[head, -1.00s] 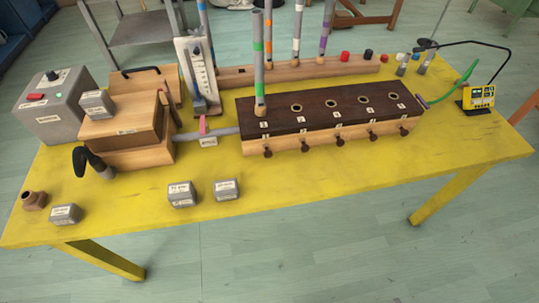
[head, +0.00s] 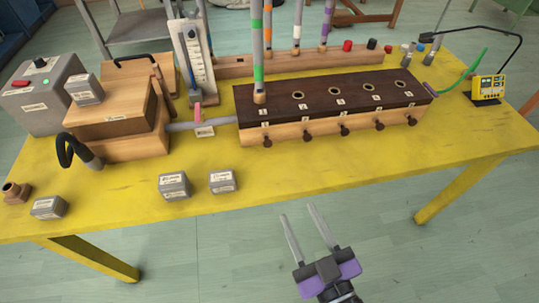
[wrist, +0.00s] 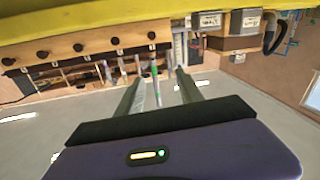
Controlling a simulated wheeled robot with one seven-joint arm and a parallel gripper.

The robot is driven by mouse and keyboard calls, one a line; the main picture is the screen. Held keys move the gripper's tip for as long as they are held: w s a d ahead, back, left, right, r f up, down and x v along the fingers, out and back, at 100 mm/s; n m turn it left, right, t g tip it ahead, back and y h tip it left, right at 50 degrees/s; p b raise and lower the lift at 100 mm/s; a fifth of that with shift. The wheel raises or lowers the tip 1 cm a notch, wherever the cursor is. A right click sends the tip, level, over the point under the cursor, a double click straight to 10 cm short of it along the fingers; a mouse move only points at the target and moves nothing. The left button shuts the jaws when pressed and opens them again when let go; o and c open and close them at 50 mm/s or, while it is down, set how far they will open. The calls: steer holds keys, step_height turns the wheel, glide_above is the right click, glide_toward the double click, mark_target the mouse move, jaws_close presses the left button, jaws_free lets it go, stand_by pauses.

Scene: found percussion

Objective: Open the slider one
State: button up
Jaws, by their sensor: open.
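The long wooden box (head: 318,128) with a dark top stands on the yellow table. Several dark knobs stick out along its front, below numbered holes. Slider one's knob (head: 268,140) appears to be the leftmost, below the green-banded tube (head: 259,75). In the upside-down wrist view this knob (wrist: 152,35) is the rightmost of the row. My gripper (head: 297,212) is open and empty in front of the table's front edge, apart from the knobs. Its two fingers (wrist: 159,78) also show in the wrist view with nothing between them.
Small grey labelled blocks (head: 174,186) sit near the table's front edge. A wooden bellows-like box (head: 118,125) joins the long box by a grey pipe (head: 205,124). A yellow meter (head: 488,88) stands at the right. The yellow table (head: 320,169) is clear before the knobs.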

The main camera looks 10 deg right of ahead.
steer(key=b, duration=0.2)
glide_toward(268, 145)
steer(key=shift+h, duration=0.3)
steer(key=s+a+r, duration=0.2)
steer(key=a, duration=0.1)
steer(key=shift+s+a+r, duration=0.15)
steer(key=shift+a+r, duration=0.05)
steer(key=shift+r, duration=0.05)
steer(key=shift+w+a+f+m+h, duration=0.15)
steer(key=shift+w+m+h, duration=0.15)
steer(key=shift+w, duration=0.6)
steer(key=shift+w+d+f+m+h, duration=0.2)
steer(key=shift+d+f+m+h, duration=0.15)
steer(key=shift+f, duration=0.1)
steer(key=shift+w+d+f+m+h, duration=0.2)
steer(key=shift+d+f+m+h, duration=0.15)
steer(key=shift+f, duration=0.15)
steer(key=shift+d+m+h, duration=0.3)
steer(key=shift+d+m, duration=0.05)
steer(key=shift+m, duration=0.15)
steer(key=shift+w+f+p, duration=0.1)
steer(key=shift+w+p, duration=0.7)
steer(key=shift+w, duration=3.1)
steer(key=shift+c, duration=0.4)
jaws_close()
